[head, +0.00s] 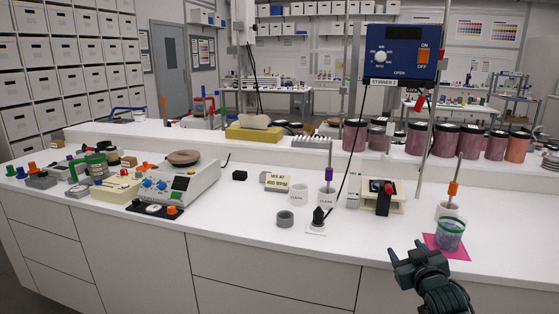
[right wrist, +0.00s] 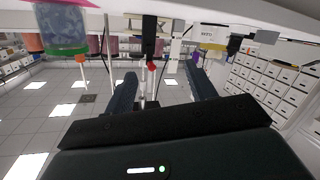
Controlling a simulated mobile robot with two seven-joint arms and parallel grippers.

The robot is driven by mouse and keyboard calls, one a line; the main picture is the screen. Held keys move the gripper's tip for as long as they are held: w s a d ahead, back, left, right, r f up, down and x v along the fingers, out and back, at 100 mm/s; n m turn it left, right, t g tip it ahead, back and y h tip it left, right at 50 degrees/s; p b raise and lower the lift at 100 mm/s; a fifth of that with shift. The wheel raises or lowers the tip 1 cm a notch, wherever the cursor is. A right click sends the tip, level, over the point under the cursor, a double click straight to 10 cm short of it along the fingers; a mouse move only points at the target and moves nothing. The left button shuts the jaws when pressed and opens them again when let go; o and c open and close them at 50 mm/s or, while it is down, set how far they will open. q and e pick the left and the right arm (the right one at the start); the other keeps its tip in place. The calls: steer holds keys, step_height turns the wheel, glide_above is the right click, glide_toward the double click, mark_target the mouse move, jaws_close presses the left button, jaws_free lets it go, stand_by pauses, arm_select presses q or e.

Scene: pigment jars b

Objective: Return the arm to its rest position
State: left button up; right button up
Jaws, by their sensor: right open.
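My right gripper (head: 406,250) is in front of the bench's front edge at the lower right of the head view. It is open, and nothing shows between its fingers. In the right wrist view, where the scene is upside down, its two dark fingers (right wrist: 163,90) stand apart. A clear jar with purple contents and a greenish-blue band (head: 450,235) stands on a pink mat (head: 462,253), right of the gripper and apart from it. This jar also shows at the top left of the right wrist view (right wrist: 62,30). My left gripper is in neither view.
Close behind the jar, a white cup (head: 446,210) holds an orange-handled tool. A stirrer box (head: 400,52) hangs from rods above the bench. White cups (head: 298,194), a grey ring (head: 286,219) and a hotplate (head: 178,186) stand further left. The bench front left of my gripper is free.

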steer(key=s+a+f+g+y, duration=0.1)
steer(key=s+a+f, duration=0.4)
steer(key=s+f, duration=0.25)
steer(key=s+a+f+g+y, duration=0.1)
steer(key=s+a+f+g, duration=0.1)
steer(key=s+a+f, duration=0.45)
steer(key=s+a+f+g+y, duration=0.1)
steer(key=s+a+f, duration=0.1)
steer(key=s, duration=0.8)
steer(key=s+a+f+g+y, duration=0.1)
steer(key=s+a, duration=0.3)
steer(key=s, duration=0.7)
steer(key=shift+s+f+g, duration=0.2)
steer(key=shift+f+g, duration=0.1)
steer(key=shift+f, duration=0.55)
